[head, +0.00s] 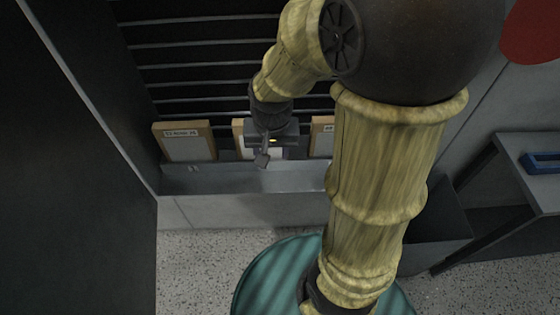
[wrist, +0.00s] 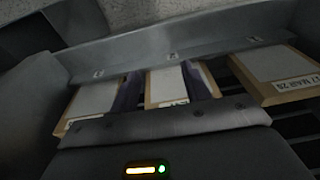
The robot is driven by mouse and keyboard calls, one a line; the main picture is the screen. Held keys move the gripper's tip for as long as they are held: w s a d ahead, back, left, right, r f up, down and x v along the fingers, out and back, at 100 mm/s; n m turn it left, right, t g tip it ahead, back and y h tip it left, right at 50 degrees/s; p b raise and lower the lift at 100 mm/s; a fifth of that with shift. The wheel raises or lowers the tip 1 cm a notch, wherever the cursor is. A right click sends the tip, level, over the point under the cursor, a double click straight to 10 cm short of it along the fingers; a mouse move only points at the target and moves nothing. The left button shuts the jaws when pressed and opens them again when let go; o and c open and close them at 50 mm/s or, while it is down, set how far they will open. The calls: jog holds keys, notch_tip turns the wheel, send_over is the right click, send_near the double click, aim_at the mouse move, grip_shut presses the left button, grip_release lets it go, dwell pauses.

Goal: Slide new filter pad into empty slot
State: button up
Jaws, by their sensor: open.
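Three pale filter pads in wooden frames stand in a row in a grey holder. The left pad (head: 187,143) has a label along its top. The middle pad (head: 238,137) is partly hidden by my gripper (head: 264,157), and the right pad (head: 321,138) is partly hidden by my arm. In the wrist view, the left (wrist: 92,101), middle (wrist: 165,86) and right (wrist: 268,64) pads all show. My gripper (wrist: 163,82) is open, with dark fingers seeming to flank the middle pad; contact cannot be told. I cannot make out an empty slot clearly.
A grey trough (head: 215,181) runs in front of the pads, with dark slats (head: 200,57) behind. A dark wall stands at left. At right are a grey bench (head: 520,165) with a blue tray (head: 541,163) and a dark bin (head: 437,228). Speckled floor (head: 195,265) shows at front.

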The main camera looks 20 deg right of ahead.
jog(key=s+n, duration=0.2)
jog(key=s+d+f+n, duration=0.1)
jog(key=shift+s+n+t, duration=0.1)
jog(key=shift+n+t, duration=0.2)
jog(key=shift+t, duration=0.1)
jog(key=w+p+v, duration=0.1)
jog(key=p+v, duration=0.5)
jog(key=shift+w+r+p, duration=0.2)
jog(key=shift+r+p, duration=0.1)
jog(key=shift+r, duration=0.05)
jog(key=shift+d, duration=0.1)
